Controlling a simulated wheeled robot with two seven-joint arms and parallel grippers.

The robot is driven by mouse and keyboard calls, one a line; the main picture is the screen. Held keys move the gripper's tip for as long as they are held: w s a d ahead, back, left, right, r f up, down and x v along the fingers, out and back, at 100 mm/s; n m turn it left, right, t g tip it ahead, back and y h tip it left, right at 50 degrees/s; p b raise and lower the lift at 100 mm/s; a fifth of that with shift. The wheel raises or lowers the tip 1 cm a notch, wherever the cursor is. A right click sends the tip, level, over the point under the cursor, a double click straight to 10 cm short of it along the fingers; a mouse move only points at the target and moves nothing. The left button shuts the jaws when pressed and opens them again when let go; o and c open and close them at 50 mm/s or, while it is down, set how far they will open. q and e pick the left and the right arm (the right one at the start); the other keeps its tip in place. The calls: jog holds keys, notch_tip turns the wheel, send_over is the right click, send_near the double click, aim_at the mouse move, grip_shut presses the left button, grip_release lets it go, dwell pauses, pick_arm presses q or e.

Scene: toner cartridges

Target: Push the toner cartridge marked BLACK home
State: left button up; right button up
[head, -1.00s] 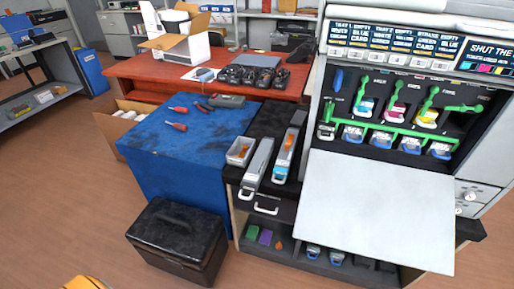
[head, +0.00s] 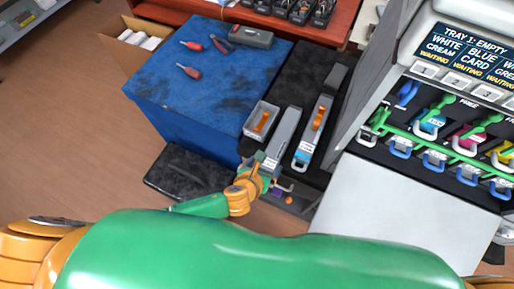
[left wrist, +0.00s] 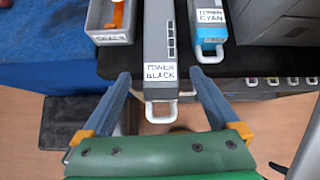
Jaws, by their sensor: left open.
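The toner cartridge marked BLACK (head: 282,137) is a long grey box lying on the dark counter. In the left wrist view its label reads TONER BLACK (left wrist: 160,72), and its white loop handle (left wrist: 161,113) points toward me. My left gripper (left wrist: 160,76) is open, one blue-grey finger on each side of the cartridge's handle end, not closed on it. In the head view the left gripper (head: 268,177) is at the counter's front edge. The printer's toner bay (head: 440,125) has green and blue levers and coloured cartridges. My right gripper is out of view.
The TONER CYAN cartridge (head: 312,132) lies just right of the black one. A grey tray (head: 259,121) with an orange item is on the left. The printer's lowered white door (head: 395,205) stands right of the counter. A black case (head: 190,172) is on the floor.

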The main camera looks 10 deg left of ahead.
aim_at(272, 157)
pick_arm(q)
jog(key=shift+w+m, duration=0.2)
jog(key=shift+m, duration=0.2)
jog(key=b+x, duration=0.1)
jog(key=b, duration=0.1)
jog(key=b+x, duration=0.4)
jog(key=b, duration=0.1)
jog(key=shift+s+f, duration=0.15)
jog(key=shift+f, duration=0.35)
jog(key=b+x, duration=0.1)
jog(key=x, duration=0.1)
jog(key=b+x, duration=0.1)
jog(key=x, duration=0.1)
jog(key=shift+w+d+r+b, duration=0.1)
jog(key=shift+w+r+b, duration=0.15)
jog(key=shift+r+b, duration=0.1)
grip_shut()
